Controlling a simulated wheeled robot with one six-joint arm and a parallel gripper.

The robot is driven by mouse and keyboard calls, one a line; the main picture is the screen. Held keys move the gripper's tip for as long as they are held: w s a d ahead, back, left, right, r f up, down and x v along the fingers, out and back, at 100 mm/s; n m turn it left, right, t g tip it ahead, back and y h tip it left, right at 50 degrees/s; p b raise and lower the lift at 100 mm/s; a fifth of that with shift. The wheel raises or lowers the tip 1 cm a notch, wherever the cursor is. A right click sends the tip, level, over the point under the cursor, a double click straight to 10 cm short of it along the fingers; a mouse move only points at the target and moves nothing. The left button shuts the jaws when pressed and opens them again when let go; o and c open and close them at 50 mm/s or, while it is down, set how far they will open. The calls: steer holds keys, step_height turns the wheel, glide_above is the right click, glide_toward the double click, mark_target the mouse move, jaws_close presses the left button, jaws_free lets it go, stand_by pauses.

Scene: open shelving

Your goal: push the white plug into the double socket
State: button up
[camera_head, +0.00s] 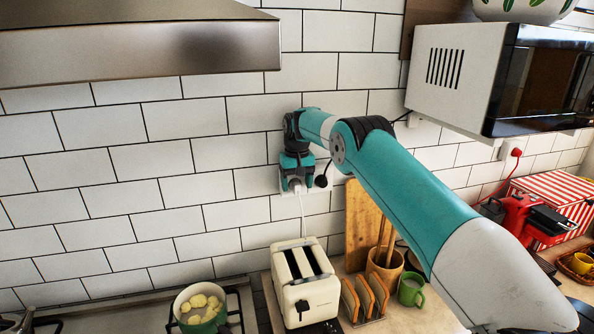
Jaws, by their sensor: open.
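The white plug (297,188) is at the left part of the double socket (335,179) on the tiled wall. Its white cable (303,216) hangs down toward the cream toaster (303,277). A black plug (321,181) sits in the right part of the socket. My gripper (296,183) points down at the wall, with its open fingers around or just above the white plug. My arm and gripper hide part of the socket. I cannot tell how deep the white plug sits.
A steel hood (140,50) overhangs the upper left. A microwave (480,80) is mounted at the upper right. A cutting board (360,220), a utensil pot (385,266), a toast rack (365,298) and a green mug (411,289) crowd the counter. A pot (200,308) is on the hob.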

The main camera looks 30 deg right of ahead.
mark_target(297, 183)
step_height(297, 183, up, 9)
steer(key=shift+d+f+p, duration=0.1)
steer(key=shift+p, duration=0.6)
steer(key=shift+b, duration=0.35)
steer(key=shift+r, duration=1.15)
